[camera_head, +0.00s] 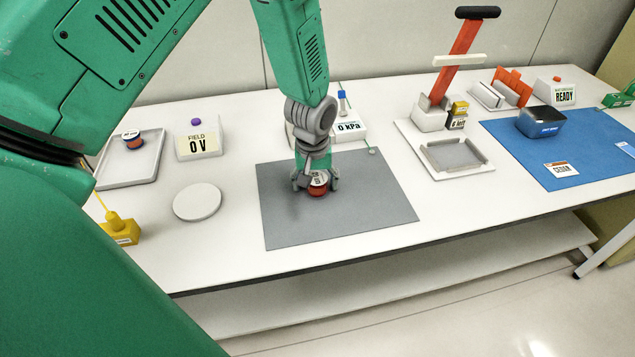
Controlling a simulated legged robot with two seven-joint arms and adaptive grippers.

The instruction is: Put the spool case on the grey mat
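The spool case, a small round red piece with a pale label on top (318,184), is at the upper middle of the grey mat (345,218). My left gripper (316,182) points down over it, with a finger on either side. I cannot tell whether the fingers press on the case or stand slightly apart from it. The case is low over the mat; whether it rests on it is unclear, as its underside is hard to see. My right gripper is not in view.
A blue mat (597,158) with a dark box (540,122) lies at right. The grey mat's front is clear.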

